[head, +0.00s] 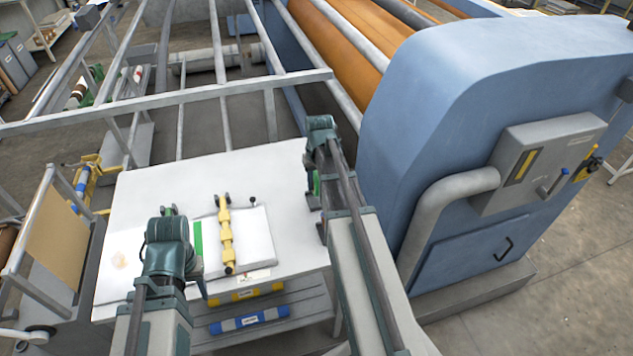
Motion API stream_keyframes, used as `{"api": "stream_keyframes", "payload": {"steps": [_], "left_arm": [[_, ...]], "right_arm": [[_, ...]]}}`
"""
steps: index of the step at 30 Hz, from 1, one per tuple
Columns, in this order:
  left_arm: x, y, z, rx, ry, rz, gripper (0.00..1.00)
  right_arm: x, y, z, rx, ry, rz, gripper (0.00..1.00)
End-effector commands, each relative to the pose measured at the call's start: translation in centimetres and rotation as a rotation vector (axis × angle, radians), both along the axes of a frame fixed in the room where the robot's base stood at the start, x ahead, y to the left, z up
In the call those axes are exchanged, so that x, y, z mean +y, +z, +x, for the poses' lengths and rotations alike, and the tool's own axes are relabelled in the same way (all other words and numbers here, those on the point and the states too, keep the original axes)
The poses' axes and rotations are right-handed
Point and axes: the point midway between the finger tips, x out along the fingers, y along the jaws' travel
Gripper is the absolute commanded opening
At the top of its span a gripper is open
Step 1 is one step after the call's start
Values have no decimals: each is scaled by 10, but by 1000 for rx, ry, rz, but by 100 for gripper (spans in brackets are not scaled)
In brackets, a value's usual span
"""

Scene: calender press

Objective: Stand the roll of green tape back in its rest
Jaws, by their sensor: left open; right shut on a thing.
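My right gripper (313,196) points down over the right edge of the white table and is shut on a green thing, apparently the roll of green tape (317,183). The arm hides much of it, so I cannot tell its tilt or whether it touches the table. My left gripper (168,211) is open above the left part of the table. A bit of green shows by it, too small to identify. I cannot make out the tape's rest.
The white table (141,190) carries a pale board (257,239), a yellow bar-like tool (226,238) and a flat green strip (198,243). The blue press housing (415,120) stands close at right.

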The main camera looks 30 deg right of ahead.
Motion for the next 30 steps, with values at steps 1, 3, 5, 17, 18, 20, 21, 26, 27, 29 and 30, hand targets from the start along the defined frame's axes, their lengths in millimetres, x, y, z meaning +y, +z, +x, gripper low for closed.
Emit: {"api": "stream_keyframes", "payload": {"steps": [1,3,5,17,18,20,21,26,27,29,30], "left_arm": [[0,-10,0,0,0,0,50],[0,-17,0,0,0,0,50],[0,-23,0,0,1,0,50],[0,-35,0,0,2,0,50],[0,-35,0,0,2,0,50],[0,-35,0,0,2,0,50],[0,-35,0,0,2,0,50],[0,-35,0,0,1,0,50],[0,-35,0,0,1,0,50],[0,-35,0,0,1,0,50],[0,-35,0,0,2,0,50]], "right_arm": [[0,-10,0,0,0,0,0],[0,-17,0,0,0,0,0],[0,-23,0,0,0,0,0],[0,-35,0,1,1,1,0],[0,-35,0,1,1,1,0],[0,-35,0,1,1,1,0],[0,-35,0,1,1,1,0],[0,-35,0,1,1,1,61],[0,-35,0,1,1,1,69],[0,-35,0,1,1,1,69],[0,-35,0,1,1,1,69]]}}
